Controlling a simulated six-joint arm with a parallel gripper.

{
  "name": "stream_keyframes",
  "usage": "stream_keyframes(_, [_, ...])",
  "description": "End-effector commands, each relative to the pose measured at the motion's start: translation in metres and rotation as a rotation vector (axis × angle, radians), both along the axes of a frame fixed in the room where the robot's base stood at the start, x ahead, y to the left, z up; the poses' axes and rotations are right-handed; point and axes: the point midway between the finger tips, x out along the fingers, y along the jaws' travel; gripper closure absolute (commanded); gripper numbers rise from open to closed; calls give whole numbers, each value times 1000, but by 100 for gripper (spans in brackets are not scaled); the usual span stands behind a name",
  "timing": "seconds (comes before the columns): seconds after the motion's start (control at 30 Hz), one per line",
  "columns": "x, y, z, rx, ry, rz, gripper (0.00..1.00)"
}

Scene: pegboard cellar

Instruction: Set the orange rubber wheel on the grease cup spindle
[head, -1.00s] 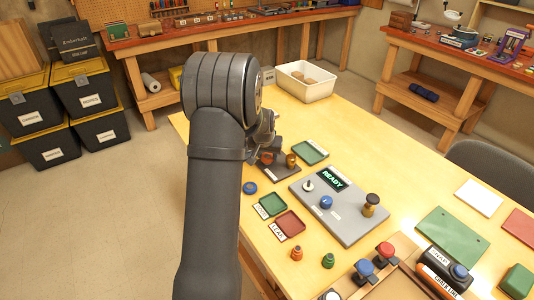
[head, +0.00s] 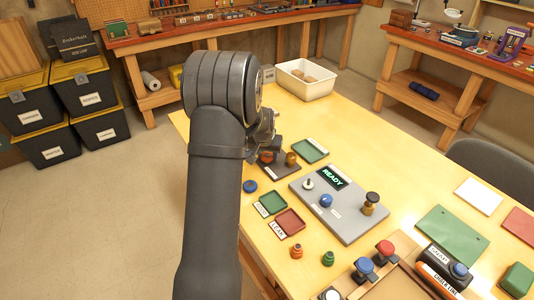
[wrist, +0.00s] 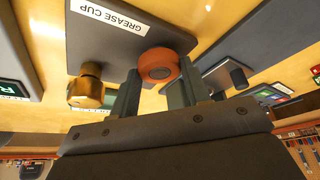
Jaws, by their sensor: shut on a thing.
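The orange rubber wheel (wrist: 158,65) is held between the two fingers of my gripper (wrist: 159,72) in the wrist view. It also shows as a small orange patch (head: 267,157) beside my arm in the head view. The wheel is close to the dark grease cup plate (wrist: 150,42), which bears a white GREASE CUP label. A brass knob (wrist: 86,88) stands on that plate beside the wheel; it also shows in the head view (head: 291,159). The spindle is hidden, and I cannot tell whether the wheel touches it.
A grey console (head: 340,205) with a READY screen, a blue knob and a brass-and-dark knob stands to the right. Green (head: 272,203) and red (head: 289,222) trays lie in front, with a blue ring (head: 250,186) nearby. Another green tray (head: 310,151) lies behind.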

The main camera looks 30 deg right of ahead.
Motion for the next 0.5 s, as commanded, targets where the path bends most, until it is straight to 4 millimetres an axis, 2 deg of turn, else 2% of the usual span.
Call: stream_keyframes(0.5, [0,0,-4,0,0,0,80])
